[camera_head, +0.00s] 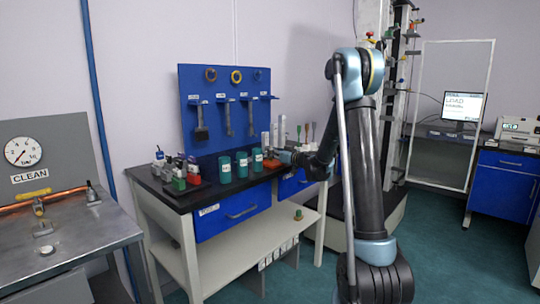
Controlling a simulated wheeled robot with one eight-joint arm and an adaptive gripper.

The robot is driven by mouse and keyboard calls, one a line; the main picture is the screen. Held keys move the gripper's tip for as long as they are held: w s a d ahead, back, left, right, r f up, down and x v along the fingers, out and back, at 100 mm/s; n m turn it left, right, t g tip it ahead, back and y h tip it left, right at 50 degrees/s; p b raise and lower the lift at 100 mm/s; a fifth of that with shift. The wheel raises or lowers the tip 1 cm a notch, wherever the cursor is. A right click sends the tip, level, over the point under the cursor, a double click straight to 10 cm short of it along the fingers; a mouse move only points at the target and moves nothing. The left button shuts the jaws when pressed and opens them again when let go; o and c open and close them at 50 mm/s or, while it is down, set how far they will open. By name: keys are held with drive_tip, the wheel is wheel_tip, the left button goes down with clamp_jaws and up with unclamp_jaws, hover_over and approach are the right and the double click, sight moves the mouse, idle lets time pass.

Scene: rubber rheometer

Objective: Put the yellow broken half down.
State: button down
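My gripper (281,157) is low over the right part of the black bench top (201,199), pointing left, close to the teal canisters (242,165). It is small and partly merged with the things around it, so I cannot tell whether its fingers are open or shut. I cannot make out a yellow broken half in or near the gripper. A small orange-red thing (271,163) shows just left of the fingertips; whether it is touched or held is unclear.
A blue tool board (220,120) with hanging tools and rings stands behind the bench. Small red and green items crowd the bench's left part. Upright grey cylinders (282,131) stand behind the gripper. A metal table (60,245) with a gauge is at left.

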drive_tip(key=c, duration=1.8)
unclamp_jaws()
drive_tip(key=v, duration=1.1)
drive_tip(key=s+d+f+m+g+h, duration=0.2)
drive_tip(key=s+g+h, duration=0.1)
drive_tip(key=s, duration=0.9)
drive_tip(key=s+d+f+m+g+h, duration=0.1)
drive_tip(key=s+d+f+g+h, duration=0.15)
drive_tip(key=s, duration=0.85)
drive_tip(key=s+d+f+m+g+h, duration=0.1)
drive_tip(key=s+d+f+m+h, duration=0.2)
drive_tip(key=s+d, duration=0.5)
drive_tip(key=s+d+f+m+g+h, duration=0.2)
drive_tip(key=s+d+f+m+h, duration=0.2)
drive_tip(key=s, duration=1.1)
drive_tip(key=d+f+h, duration=0.1)
drive_tip(key=d+f, duration=0.2)
drive_tip(key=f, duration=0.1)
drive_tip(key=shift+s+d+h, duration=0.2)
drive_tip(key=shift+d+h, duration=0.15)
drive_tip(key=shift+d, duration=0.05)
